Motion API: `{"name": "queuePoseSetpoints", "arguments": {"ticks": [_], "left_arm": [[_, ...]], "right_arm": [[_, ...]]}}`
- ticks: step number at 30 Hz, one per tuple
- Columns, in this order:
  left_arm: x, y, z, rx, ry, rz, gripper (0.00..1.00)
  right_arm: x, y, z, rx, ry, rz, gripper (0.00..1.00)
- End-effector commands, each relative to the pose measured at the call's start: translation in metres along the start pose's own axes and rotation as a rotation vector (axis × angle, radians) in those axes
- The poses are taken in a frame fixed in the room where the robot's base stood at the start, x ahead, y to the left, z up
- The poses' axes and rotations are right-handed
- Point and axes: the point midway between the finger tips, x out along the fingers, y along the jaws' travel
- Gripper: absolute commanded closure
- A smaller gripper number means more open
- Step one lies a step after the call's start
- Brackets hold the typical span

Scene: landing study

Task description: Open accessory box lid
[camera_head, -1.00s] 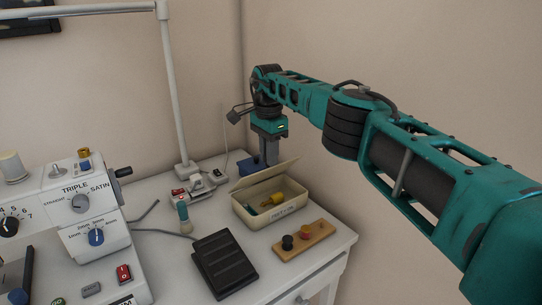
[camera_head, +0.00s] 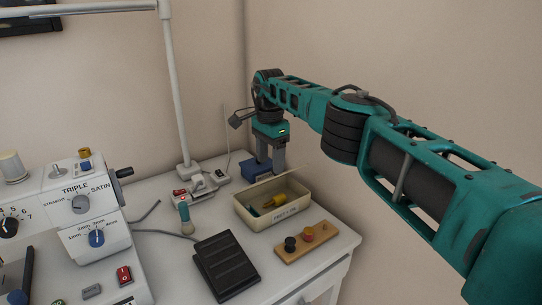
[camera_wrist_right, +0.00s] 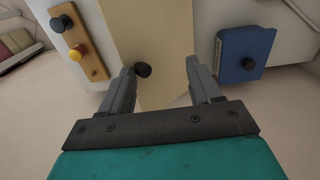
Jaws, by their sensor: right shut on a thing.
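The accessory box (camera_head: 262,220) is a cream box with lettering on its front, standing at the back right of the white table. Its lid (camera_head: 268,184) is raised along the back and shows nearly edge-on; yellow items (camera_head: 275,201) lie inside the open box. My right gripper (camera_head: 270,172) points down behind the box at the lid, which partly hides its fingertips. In the right wrist view, the cream lid (camera_wrist_right: 150,30) with a black knob (camera_wrist_right: 143,69) lies between my right gripper's two fingers (camera_wrist_right: 163,75), and the gripper is shut on it. My left gripper is not in view.
A blue box (camera_head: 250,170) stands close behind the accessory box. A wooden board with knobs (camera_head: 299,249) and a black pedal (camera_head: 226,265) are in front. A white lamp post (camera_head: 176,100) and a sewing machine (camera_head: 90,225) stand to the left.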

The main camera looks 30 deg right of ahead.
Motion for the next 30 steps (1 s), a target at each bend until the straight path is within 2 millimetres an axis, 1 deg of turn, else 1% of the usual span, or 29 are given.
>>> {"name": "queuePoseSetpoints", "arguments": {"ticks": [1,5,8,11,15,18,21,25,30], "left_arm": [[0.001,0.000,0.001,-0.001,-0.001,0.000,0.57],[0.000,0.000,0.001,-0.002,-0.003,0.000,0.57],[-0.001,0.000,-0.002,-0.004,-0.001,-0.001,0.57],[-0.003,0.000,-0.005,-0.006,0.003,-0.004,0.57],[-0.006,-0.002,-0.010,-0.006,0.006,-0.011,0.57],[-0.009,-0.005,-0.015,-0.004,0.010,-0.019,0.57],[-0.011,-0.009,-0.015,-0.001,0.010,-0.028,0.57],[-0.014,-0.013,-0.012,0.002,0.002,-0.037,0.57],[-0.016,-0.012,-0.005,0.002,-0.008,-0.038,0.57]], "right_arm": [[0.005,-0.005,0.007,-0.011,-0.008,-0.018,0.60],[-0.001,-0.005,0.007,-0.011,-0.008,-0.019,0.60],[-0.016,-0.004,0.007,-0.010,-0.008,-0.020,0.60],[-0.038,-0.003,0.006,-0.009,-0.007,-0.020,0.60],[-0.074,0.000,0.004,-0.005,-0.003,-0.016,0.60],[-0.097,0.002,0.004,-0.003,-0.001,-0.013,0.60],[-0.114,0.003,0.003,-0.002,0.000,-0.011,0.60],[-0.128,0.004,0.002,-0.002,0.001,-0.008,0.60],[-0.134,0.005,0.002,-0.001,0.002,-0.008,0.60]]}}
